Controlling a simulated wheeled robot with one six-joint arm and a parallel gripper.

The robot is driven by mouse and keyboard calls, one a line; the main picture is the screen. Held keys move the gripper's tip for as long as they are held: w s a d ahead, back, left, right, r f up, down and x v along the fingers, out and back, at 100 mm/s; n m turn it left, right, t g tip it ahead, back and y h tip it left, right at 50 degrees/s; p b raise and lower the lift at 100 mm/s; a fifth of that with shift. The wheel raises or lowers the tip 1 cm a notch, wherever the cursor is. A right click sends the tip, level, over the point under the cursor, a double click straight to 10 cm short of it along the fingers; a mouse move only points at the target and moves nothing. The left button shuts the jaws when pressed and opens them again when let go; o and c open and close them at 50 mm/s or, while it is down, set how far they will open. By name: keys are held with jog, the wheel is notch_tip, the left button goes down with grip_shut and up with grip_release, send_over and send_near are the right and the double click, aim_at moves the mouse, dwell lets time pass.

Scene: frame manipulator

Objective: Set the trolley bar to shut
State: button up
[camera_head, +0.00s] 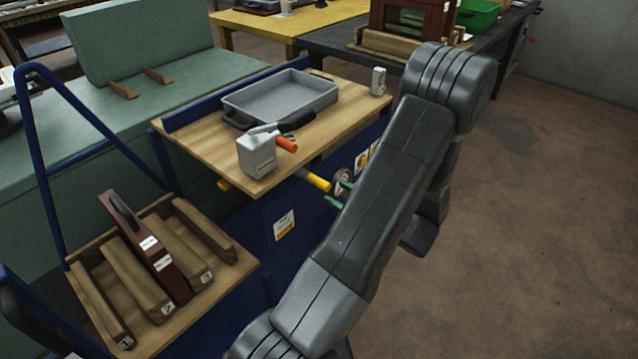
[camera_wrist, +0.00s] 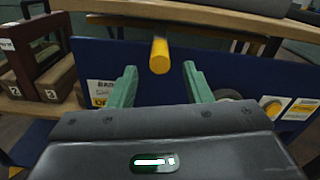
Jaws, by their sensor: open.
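The blue trolley (camera_head: 290,258) has a wooden top. A yellow-ended bar (camera_head: 313,180) sticks out from its side below the top's edge. In the wrist view the yellow bar end (camera_wrist: 159,57) points toward me, in front of the blue panel. A label (camera_wrist: 101,92) headed "BAR" is on the panel to its left; its smaller words are too blurred to read surely. My gripper (camera_head: 338,191) has green fingers, open and empty, just right of the bar end. In the wrist view my gripper (camera_wrist: 161,80) has a finger on each side of the bar's line, touching neither side.
On the top are a grey tray (camera_head: 281,97), a pale container (camera_head: 257,155) with an orange part, and a small grey item (camera_head: 378,81). A wooden slotted rack (camera_head: 228,248) holds a dark frame (camera_head: 148,246) at left. Floor (camera_head: 540,200) is clear at right.

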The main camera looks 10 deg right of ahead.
aim_at(309, 177)
jog(key=x, duration=0.7)
jog(key=shift+w+a, duration=0.15)
jog(key=shift+w, duration=0.05)
jog(key=shift+c, duration=0.3)
grip_shut()
